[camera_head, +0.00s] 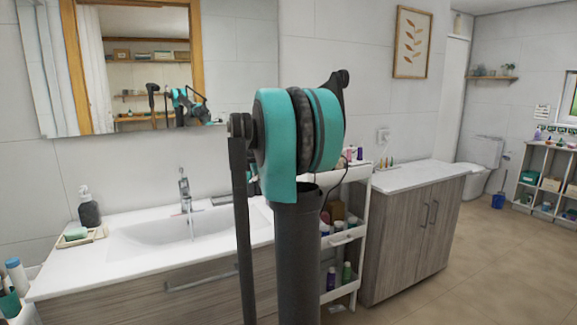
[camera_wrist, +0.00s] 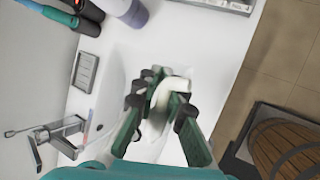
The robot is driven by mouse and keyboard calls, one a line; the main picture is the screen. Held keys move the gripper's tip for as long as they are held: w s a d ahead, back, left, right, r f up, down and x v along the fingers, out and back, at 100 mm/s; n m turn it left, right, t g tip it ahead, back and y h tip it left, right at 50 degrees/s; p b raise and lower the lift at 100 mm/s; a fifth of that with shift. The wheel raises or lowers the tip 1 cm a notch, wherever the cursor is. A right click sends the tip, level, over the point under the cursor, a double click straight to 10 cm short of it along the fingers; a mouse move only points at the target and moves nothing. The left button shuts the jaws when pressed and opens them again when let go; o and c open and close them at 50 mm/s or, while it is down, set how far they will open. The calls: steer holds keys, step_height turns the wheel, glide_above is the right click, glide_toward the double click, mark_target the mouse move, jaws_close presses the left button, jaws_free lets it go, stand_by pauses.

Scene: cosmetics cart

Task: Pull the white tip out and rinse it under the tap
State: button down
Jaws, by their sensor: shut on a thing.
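In the wrist view, my gripper (camera_wrist: 163,103) is shut on a white piece (camera_wrist: 172,88), which shows between the green fingers; they hide part of it. I cannot tell whether it is the whole white tip or what it came from. The gripper is over the white sink basin (camera_wrist: 113,88). The metal tap (camera_wrist: 62,134) is at the lower left of the wrist view, apart from the fingers. In the head view, the tap (camera_head: 184,190) stands behind the basin (camera_head: 150,240). My gripper is hidden there behind my arm.
A soap bottle (camera_head: 88,208) and a soap dish (camera_head: 82,236) stand left of the basin. A white cart (camera_head: 345,235) with bottles is beside the sink, before a wooden cabinet (camera_head: 410,245). The wrist view shows a grey-purple bottle (camera_wrist: 128,12) and a brown basket (camera_wrist: 285,140).

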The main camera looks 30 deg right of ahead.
steer(key=a+f+y, duration=0.2)
steer(key=a+y, duration=0.1)
steer(key=a, duration=0.8)
steer(key=a+f+y, duration=0.3)
steer(key=a, duration=0.8)
steer(key=shift+s+a, duration=0.4)
steer(key=shift+f, duration=0.1)
